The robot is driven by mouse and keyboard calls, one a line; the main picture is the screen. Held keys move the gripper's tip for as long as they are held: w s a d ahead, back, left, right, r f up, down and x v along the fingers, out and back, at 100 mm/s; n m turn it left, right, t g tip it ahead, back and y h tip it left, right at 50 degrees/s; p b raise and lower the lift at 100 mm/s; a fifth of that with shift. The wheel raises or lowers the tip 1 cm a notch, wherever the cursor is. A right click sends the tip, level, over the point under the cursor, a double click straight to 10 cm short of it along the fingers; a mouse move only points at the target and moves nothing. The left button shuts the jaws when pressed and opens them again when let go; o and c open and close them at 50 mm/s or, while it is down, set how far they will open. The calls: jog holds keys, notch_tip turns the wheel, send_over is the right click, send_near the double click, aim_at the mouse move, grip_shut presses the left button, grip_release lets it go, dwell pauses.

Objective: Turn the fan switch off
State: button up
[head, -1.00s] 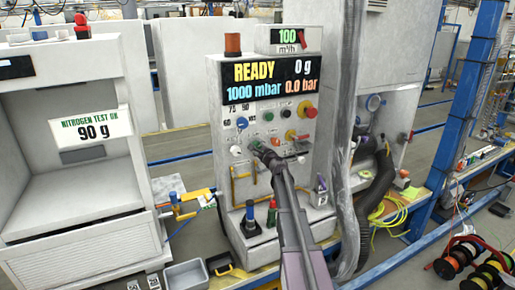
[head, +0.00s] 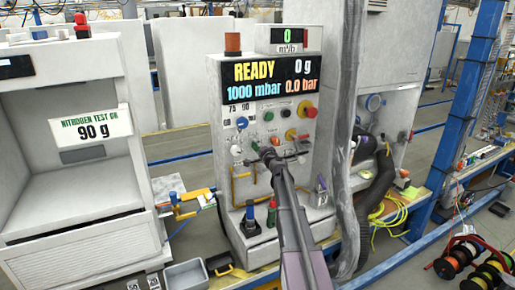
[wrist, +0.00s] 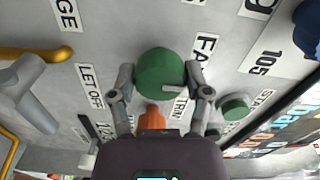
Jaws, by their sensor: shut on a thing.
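The fan switch is a round green knob (wrist: 160,74) beside a partly hidden label starting "FA" in the wrist view. A pale pointer mark shows on its lower right. My gripper (wrist: 158,76) has one finger on each side of the knob and is shut on it. In the head view my gripper (head: 268,154) is at the lower middle of the grey control panel (head: 222,150), largely covering the switch. The small display (head: 287,36) on top of the panel reads 0.
A smaller green button (wrist: 235,107) sits right of the knob. A grey lever (wrist: 28,100) and yellow pipe (wrist: 25,54) are at left. In the head view, a red knob (head: 311,113) is higher on the panel, and a wrapped column (head: 347,130) stands at right.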

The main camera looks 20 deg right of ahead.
jog(key=shift+w, duration=0.1)
dwell(0.4)
jog(key=o, duration=1.1)
jog(key=shift+o, duration=0.2)
jog(key=s, duration=1.2)
jog(key=shift+d, duration=0.2)
